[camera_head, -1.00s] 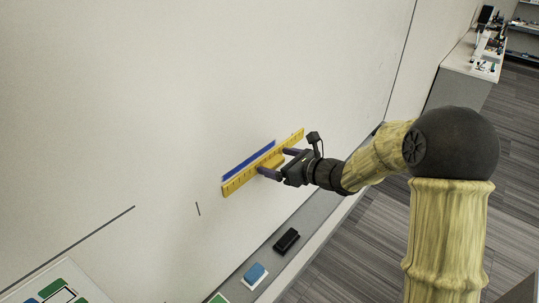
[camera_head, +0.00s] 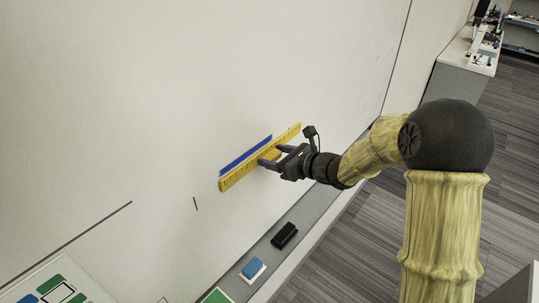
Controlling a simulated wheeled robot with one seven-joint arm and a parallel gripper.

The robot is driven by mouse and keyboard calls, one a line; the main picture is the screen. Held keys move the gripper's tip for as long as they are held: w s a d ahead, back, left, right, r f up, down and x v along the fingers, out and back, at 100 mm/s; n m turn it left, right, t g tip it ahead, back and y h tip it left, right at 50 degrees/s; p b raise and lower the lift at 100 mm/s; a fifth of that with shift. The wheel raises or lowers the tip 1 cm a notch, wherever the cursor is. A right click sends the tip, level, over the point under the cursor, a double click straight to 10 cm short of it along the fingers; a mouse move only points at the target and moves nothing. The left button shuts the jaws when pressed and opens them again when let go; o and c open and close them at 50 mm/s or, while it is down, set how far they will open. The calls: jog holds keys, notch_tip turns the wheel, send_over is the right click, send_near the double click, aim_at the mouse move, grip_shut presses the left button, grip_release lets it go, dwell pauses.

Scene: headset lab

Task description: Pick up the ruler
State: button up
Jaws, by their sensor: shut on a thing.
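The yellow ruler (camera_head: 239,177) lies slanted along the pale wall board (camera_head: 130,100), running from lower left to upper right. It has a raised yellow grip near its middle. My gripper (camera_head: 272,158) is at the ruler's middle, with its purple fingers shut on that grip. My fingers and hand hide part of the grip. I cannot tell whether the ruler touches the board or stands slightly off it. A blue strip (camera_head: 240,157) runs along the board just above the ruler.
A grey ledge (camera_head: 308,222) runs below the board. It carries a black block (camera_head: 284,236) and a blue and white block (camera_head: 253,270). A panel with green shapes (camera_head: 52,290) is at lower left. A counter with small items (camera_head: 465,60) stands at upper right.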

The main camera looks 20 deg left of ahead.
jog(key=shift+r+b, duration=0.1)
jog(key=shift+b, duration=0.45)
jog(key=shift+d+r+b, duration=0.1)
jog(key=shift+r+b, duration=0.2)
notch_tip(320, 180, up, 6)
jog(key=shift+d+r+b, duration=0.1)
jog(key=shift+b, duration=0.75)
jog(key=s+d+b, duration=0.3)
jog(key=d, duration=0.6)
jog(key=s+d+b, duration=0.3)
jog(key=s+d, duration=0.1)
jog(key=d, duration=0.5)
jog(key=shift+s, duration=0.3)
jog(key=o, duration=0.4)
jog(key=shift+d, duration=0.1)
jog(key=c, duration=0.3)
jog(key=shift+d, duration=0.1)
jog(key=shift+c, duration=0.2)
